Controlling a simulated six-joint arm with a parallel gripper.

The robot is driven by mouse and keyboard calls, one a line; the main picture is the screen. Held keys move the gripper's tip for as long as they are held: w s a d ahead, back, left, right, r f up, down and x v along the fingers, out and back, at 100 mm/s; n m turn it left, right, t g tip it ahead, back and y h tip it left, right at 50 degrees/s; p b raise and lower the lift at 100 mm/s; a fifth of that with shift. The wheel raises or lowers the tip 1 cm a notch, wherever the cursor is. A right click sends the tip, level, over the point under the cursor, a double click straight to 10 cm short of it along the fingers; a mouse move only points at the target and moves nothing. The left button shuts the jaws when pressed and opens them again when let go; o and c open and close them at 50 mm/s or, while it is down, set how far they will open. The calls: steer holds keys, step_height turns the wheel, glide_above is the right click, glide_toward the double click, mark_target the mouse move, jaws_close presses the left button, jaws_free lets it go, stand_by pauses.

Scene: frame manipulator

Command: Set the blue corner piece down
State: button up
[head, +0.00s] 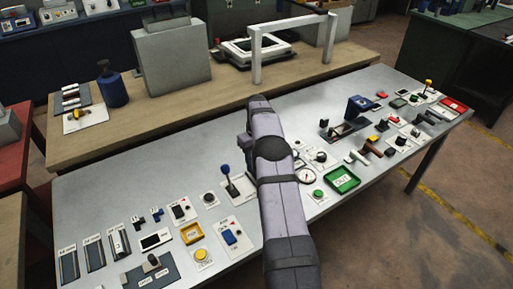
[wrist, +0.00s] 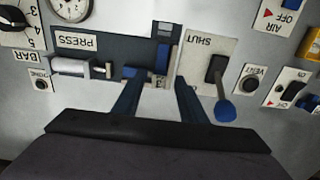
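In the wrist view, small blue parts show at and just beyond my gripper's fingertips. One is a short blue bar (wrist: 163,57); another blue part (wrist: 135,72) is at the left fingertip. I cannot tell which of these is the corner piece, or whether they join. My gripper (wrist: 159,84) points down at a dark panel (wrist: 120,48) marked PRESS, its two fingers apart with a visible gap. In the head view my arm hides the gripper and this spot. Two small dark-blue angular pieces (head: 139,222) lie on the left part of the bench.
A lever with a blue knob (wrist: 225,110) stands close to the right finger; it also shows in the head view (head: 225,170). Switches and buttons crowd the metal bench (head: 105,190). A white arch frame (head: 285,25) stands on the wooden table behind.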

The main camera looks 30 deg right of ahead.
step_height(320, 180, up, 10)
steer(key=b, duration=0.1)
stand_by(0.4)
steer(key=s+a+r, duration=0.2)
steer(key=s+a, duration=0.3)
steer(key=a, duration=0.3)
steer(key=s+a+r, duration=0.1)
steer(key=s+a, duration=0.4)
steer(key=a, duration=0.4)
steer(key=s+a+f, duration=0.2)
steer(key=s+a, duration=0.2)
steer(key=s, duration=0.6)
steer(key=s+a+f, duration=0.3)
steer(key=s+a, duration=0.1)
steer(key=s, duration=0.7)
steer(key=shift+a+f, duration=0.2)
steer(key=shift+f, duration=0.05)
